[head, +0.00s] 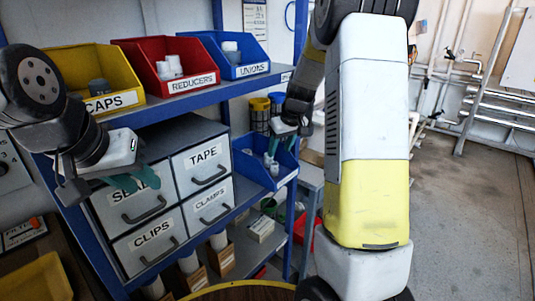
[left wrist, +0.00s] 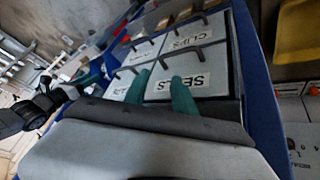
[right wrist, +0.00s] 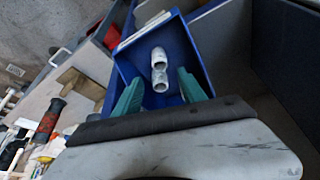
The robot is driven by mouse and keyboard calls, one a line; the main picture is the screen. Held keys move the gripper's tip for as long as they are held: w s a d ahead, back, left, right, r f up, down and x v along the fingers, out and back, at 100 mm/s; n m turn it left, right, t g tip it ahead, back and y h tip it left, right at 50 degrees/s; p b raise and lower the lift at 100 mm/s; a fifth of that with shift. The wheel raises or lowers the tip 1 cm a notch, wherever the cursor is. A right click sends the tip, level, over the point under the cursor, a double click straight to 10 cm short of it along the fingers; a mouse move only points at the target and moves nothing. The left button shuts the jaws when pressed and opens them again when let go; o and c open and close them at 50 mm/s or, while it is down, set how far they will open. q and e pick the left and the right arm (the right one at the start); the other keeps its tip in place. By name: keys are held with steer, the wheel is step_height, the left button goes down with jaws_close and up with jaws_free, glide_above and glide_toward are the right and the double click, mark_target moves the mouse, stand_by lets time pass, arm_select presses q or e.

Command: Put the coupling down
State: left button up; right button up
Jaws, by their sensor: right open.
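White pipe fittings lie in a blue bin (head: 284,180) on the right of the middle shelf in the head view. In the right wrist view, two white fittings (right wrist: 159,59) (right wrist: 160,81) lie end to end in the blue bin (right wrist: 190,55). I cannot tell which one is the coupling. My right gripper (head: 281,142) is open over the bin, its green fingers (right wrist: 158,88) apart on either side of the nearer fitting, with nothing visibly gripped. My left gripper (head: 122,180) is open and empty in front of the grey drawers (head: 152,200); its green fingers (left wrist: 162,90) show apart.
Bins labelled CAPS (head: 112,103), REDUCERS (head: 190,85) and UNIONS (head: 245,70) stand on the upper shelf. A blue shelf frame (head: 85,230) surrounds the drawers. Small boxes and bottles stand below. Open floor (head: 465,220) lies to the right.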

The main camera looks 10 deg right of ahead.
steer(key=s+a+r+m+t+y, duration=0.1)
steer(key=s+a+r, duration=0.1)
steer(key=s+r, duration=0.6)
steer(key=s+a+r+m, duration=0.1)
steer(key=s+a+r, duration=0.1)
steer(key=s+r, duration=0.6)
steer(key=s+f, duration=0.1)
steer(key=s, duration=0.6)
steer(key=s+a+f+m, duration=0.1)
steer(key=s, duration=0.7)
steer(key=shift+s+a+f+t, duration=0.2)
steer(key=shift+a+f+t, duration=0.05)
steer(key=shift+f+t, duration=0.15)
